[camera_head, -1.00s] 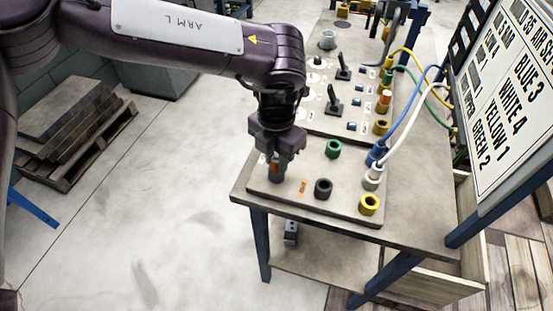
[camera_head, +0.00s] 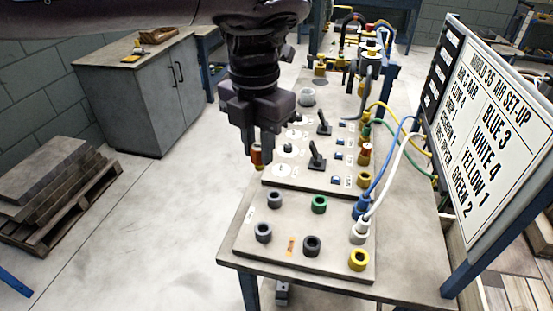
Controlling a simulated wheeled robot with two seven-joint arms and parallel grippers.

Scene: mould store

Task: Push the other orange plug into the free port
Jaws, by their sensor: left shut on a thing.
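My left gripper (camera_head: 263,148) hangs in the air over the left edge of the bench, above and behind the front panel. It is shut on an orange plug (camera_head: 257,154), which is partly hidden by the fingers. Another orange plug (camera_head: 366,149) stands in a yellow port on the rear panel. The front panel has empty-looking ports: two grey (camera_head: 263,232) (camera_head: 275,199), a green one (camera_head: 319,204), a black one (camera_head: 311,246) and a yellow one (camera_head: 359,260). An orange label (camera_head: 291,245) lies between the front grey port and the black port. My right gripper is not in view.
A blue plug (camera_head: 362,207) and a white plug (camera_head: 360,231) with hoses stand at the front panel's right. Black levers (camera_head: 317,157) rise from the rear panel (camera_head: 303,184). A sign board (camera_head: 490,130) stands at right.

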